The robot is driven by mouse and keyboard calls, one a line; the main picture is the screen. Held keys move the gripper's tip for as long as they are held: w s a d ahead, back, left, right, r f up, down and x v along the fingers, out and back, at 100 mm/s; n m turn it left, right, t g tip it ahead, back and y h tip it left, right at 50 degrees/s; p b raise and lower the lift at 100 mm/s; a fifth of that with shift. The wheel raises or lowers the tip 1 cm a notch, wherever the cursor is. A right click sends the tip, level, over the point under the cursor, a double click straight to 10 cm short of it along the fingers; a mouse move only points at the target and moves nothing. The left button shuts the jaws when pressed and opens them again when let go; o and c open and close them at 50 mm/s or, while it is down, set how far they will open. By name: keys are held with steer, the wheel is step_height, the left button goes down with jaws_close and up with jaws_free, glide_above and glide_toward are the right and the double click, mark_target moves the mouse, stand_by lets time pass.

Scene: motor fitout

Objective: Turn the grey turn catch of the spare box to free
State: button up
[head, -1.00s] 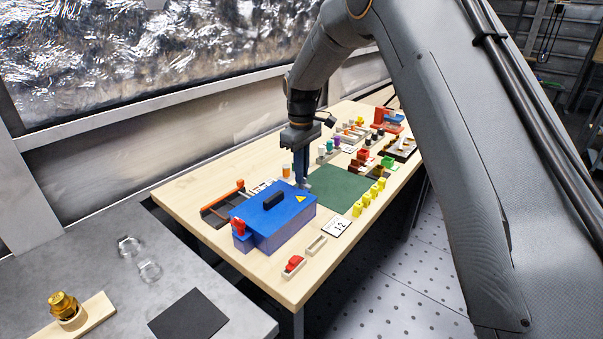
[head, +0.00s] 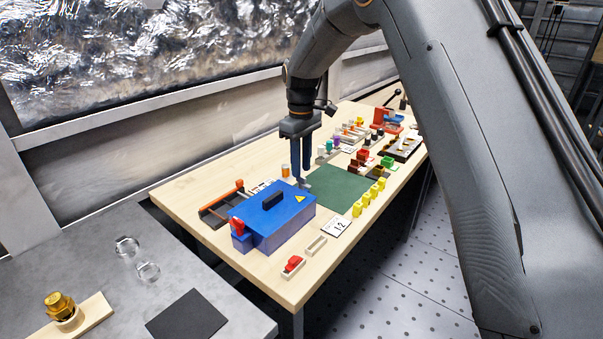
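A blue box (head: 290,226) with a blue lid, a black handle (head: 273,201) and a yellow warning triangle stands on the wooden table; I take it to be the spare box. A small grey piece (head: 307,184) shows at its far right end, just below my gripper; it may be the turn catch, but it is too small to tell which way it is turned. My gripper (head: 302,173) points down beside that end of the box. Its two fingers stand apart with nothing visible between them. Whether they touch the grey piece cannot be told.
A red part (head: 237,226) sits at the box's near left end. A dark tray (head: 219,207) is behind left.

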mark_target(302, 177)
step_height(302, 177, up, 5)
steer(key=shift+r+b, duration=0.1)
steer(key=shift+b, duration=0.45)
steer(key=shift+d, duration=0.1)
